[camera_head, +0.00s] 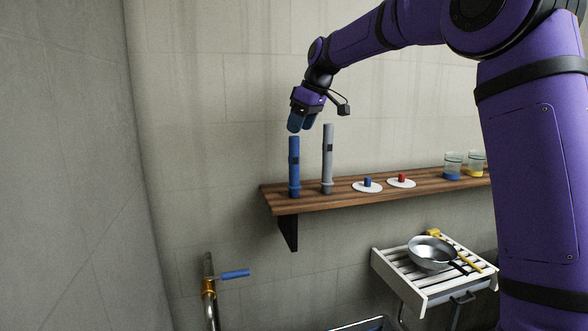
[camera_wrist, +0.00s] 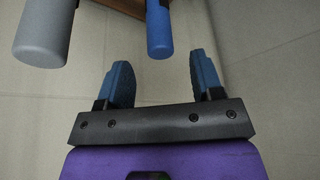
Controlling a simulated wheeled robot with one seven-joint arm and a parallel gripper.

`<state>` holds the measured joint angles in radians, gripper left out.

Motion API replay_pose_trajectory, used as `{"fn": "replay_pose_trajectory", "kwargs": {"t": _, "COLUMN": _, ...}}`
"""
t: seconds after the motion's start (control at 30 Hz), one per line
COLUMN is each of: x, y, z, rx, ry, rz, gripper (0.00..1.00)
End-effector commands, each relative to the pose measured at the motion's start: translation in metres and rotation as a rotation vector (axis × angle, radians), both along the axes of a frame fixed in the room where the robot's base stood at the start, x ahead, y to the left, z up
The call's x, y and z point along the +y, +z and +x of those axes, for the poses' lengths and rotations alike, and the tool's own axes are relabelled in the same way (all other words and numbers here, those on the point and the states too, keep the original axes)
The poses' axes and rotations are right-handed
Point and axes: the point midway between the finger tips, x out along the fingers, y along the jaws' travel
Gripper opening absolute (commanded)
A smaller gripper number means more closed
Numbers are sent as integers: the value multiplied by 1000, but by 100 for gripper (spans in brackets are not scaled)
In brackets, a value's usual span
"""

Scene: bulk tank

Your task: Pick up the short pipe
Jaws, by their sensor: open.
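Two upright pipes stand on the wooden shelf (camera_head: 350,193). The blue pipe (camera_head: 294,165) is the shorter one, near the shelf's left end; the grey pipe (camera_head: 327,160) beside it on the right is taller. My gripper (camera_head: 301,122) is just above the blue pipe's top in the head view, apart from it. In the wrist view my gripper (camera_wrist: 162,72) is open and empty. The blue pipe (camera_wrist: 159,30) lies beyond the fingertips, roughly in line with the gap between them. The grey pipe (camera_wrist: 42,35) is off to the left.
Two white discs with a blue knob (camera_head: 367,182) and a red knob (camera_head: 402,178) lie right of the pipes. Glass jars (camera_head: 453,166) stand farther right. Below are a slatted rack with a metal pan (camera_head: 432,253) and a blue-handled valve (camera_head: 235,273). A wall is close at left.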

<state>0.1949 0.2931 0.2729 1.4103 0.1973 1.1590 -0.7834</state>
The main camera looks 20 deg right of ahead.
Motion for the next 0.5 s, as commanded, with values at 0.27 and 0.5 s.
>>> {"fn": "replay_pose_trajectory", "kwargs": {"t": 0.27, "x": 5, "y": -15, "z": 5, "rx": 0, "ry": 0, "rz": 0, "gripper": 61}}
{"fn": "replay_pose_trajectory", "kwargs": {"t": 0.5, "x": 15, "y": -41, "z": 14, "rx": 2, "ry": 2, "rz": 0, "gripper": 61}}
